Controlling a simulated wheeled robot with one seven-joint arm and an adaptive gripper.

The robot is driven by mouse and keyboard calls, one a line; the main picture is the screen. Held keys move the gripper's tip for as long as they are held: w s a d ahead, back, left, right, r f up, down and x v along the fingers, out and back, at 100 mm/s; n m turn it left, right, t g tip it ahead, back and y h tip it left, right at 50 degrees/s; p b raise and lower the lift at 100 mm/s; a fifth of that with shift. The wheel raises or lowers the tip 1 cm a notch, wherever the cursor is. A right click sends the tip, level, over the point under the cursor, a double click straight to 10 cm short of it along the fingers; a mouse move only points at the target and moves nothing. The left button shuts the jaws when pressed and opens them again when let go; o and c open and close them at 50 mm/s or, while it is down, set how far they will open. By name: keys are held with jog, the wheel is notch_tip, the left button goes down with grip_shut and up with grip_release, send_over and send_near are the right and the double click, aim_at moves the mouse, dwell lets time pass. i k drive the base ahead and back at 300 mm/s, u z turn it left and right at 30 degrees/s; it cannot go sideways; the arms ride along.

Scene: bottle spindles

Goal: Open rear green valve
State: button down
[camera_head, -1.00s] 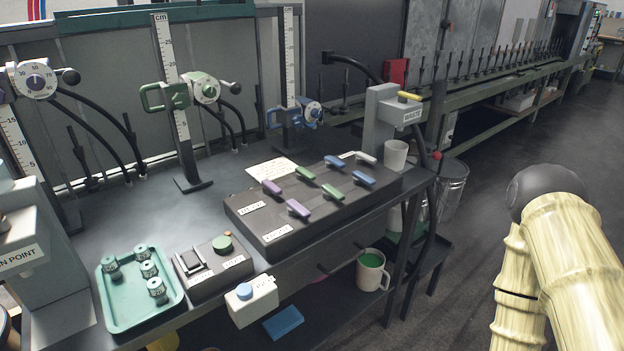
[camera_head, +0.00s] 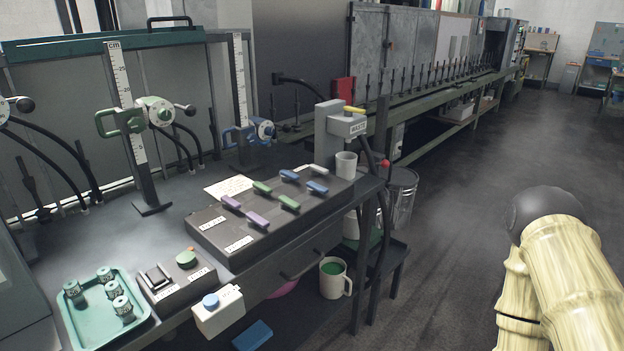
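A dark valve box (camera_head: 215,250) sits on the workbench with two rows of coloured levers. The rear row holds a purple lever (camera_head: 231,202), a green lever (camera_head: 262,187), a blue lever (camera_head: 289,175) and a pale lever (camera_head: 316,170). The front row holds a purple lever (camera_head: 257,219), a green lever (camera_head: 289,202) and a blue lever (camera_head: 317,186). The rear green lever lies in line with its neighbours. Part of my arm shows at the lower right, well apart from the box. My gripper is out of view.
A green tray (camera_head: 72,332) with several small cylinders and a switch box (camera_head: 182,288) lie left of the valve box. A grey dispenser (camera_head: 329,135) with a white cup (camera_head: 346,165) stands beyond its right end. Open floor (camera_head: 450,190) lies to the right.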

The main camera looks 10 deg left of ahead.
aim_at(259, 188)
jog(key=z, duration=0.4)
jog(key=i, duration=0.5)
jog(key=u, duration=1.25)
